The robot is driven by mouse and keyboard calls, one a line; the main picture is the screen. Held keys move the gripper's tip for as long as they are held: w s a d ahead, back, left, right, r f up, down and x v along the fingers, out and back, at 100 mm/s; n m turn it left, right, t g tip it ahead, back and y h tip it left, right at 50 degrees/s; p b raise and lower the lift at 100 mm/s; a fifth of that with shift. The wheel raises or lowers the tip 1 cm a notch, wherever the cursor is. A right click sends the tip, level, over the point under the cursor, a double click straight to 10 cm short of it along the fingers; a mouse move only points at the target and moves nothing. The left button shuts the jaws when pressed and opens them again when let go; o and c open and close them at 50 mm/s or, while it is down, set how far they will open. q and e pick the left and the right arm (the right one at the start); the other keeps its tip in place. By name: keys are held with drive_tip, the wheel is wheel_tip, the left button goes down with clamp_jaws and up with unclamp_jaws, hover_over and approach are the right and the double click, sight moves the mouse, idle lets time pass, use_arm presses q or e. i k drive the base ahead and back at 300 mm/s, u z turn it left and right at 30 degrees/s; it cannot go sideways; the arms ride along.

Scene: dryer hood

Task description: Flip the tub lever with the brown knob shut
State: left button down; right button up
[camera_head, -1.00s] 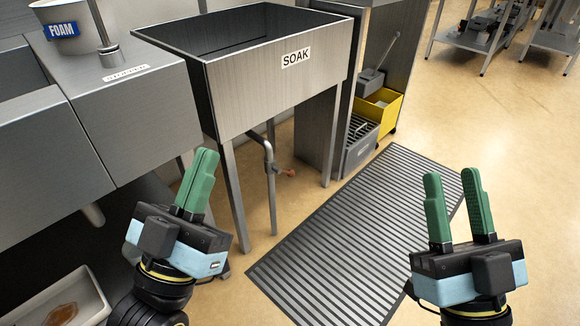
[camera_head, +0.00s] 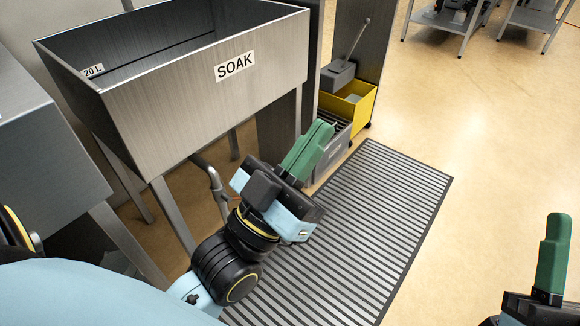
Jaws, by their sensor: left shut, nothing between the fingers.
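The steel soak tub (camera_head: 200,92) stands on legs at the upper left, with a SOAK label on its front. Its drain pipe (camera_head: 215,182) comes down underneath, behind my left arm. The lever with the brown knob is hidden, or nearly so, behind my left gripper, so its position cannot be told. My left gripper (camera_head: 322,130) is shut and empty, in front of the tub's underside and to the right of the pipe. My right gripper (camera_head: 553,255) is at the lower right edge; only one green finger shows and the rest is cut off.
A striped floor mat (camera_head: 385,205) lies to the right of the tub. A yellow mop bucket (camera_head: 352,105) and a grey crate (camera_head: 335,150) stand beside the tub. A steel counter (camera_head: 45,165) is at the left. Open floor (camera_head: 490,130) lies to the right.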

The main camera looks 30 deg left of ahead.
sight(239, 198)
drive_tip(key=u, duration=0.35)
drive_tip(key=i, duration=1.05)
drive_tip(key=u, duration=0.7)
